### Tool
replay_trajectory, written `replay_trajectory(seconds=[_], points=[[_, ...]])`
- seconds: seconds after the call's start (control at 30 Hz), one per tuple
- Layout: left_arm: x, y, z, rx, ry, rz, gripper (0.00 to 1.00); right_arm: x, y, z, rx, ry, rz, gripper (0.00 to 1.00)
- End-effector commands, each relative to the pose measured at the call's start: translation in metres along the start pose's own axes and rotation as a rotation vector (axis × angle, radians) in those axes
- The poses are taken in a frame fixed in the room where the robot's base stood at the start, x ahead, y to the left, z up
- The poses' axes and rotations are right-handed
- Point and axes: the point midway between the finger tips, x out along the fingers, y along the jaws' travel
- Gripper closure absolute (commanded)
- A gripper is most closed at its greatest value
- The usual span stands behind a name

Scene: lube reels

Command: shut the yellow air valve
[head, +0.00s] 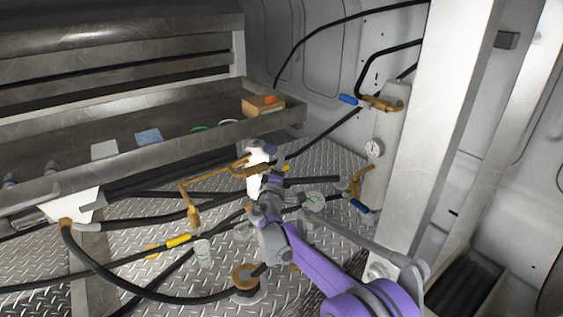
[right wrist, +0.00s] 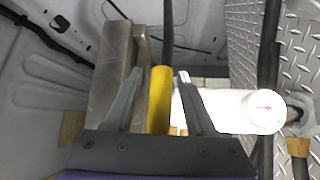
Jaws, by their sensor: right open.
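The yellow valve handle (right wrist: 159,100) stands as a bar between the two fingers of my right gripper (right wrist: 161,74) in the right wrist view. The fingers are apart, one on each side of it; I cannot tell whether either touches it. In the head view my right gripper (head: 268,172) is at the middle, beside a white cylinder (head: 255,157). Only a small yellow bit (head: 285,168) shows past it, and my gripper and the cylinder hide much of that spot. My left gripper is not in view.
Blue-handled brass valves (head: 380,103) are on the right post. Another yellow handle (head: 178,241) lies along a hose at lower left. A metal shelf (head: 215,133) stands behind; black hoses cross the floor.

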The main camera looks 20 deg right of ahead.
Motion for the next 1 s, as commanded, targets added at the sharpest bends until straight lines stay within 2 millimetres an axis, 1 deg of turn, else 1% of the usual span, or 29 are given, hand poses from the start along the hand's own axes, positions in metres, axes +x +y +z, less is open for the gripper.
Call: replay_trajectory(seconds=[0.27,0.37,0.5,0.57,0.6,1.0], points=[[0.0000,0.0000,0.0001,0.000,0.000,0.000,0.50,0.0017,-0.0005,0.0004,0.000,0.000,0.000,0.44],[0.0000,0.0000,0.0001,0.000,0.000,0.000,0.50,0.0016,-0.0005,0.0004,0.000,0.000,0.000,0.60],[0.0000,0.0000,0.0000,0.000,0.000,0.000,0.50,0.0015,-0.0004,0.0004,0.000,0.000,0.000,0.86],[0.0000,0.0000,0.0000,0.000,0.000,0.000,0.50,0.0015,-0.0004,0.0004,0.000,0.000,0.000,0.96],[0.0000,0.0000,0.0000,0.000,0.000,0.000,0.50,0.0015,-0.0004,0.0004,0.000,0.000,0.000,1.00],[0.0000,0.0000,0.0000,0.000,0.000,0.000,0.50,0.0014,-0.0004,0.0003,0.000,0.000,0.000,1.00]])
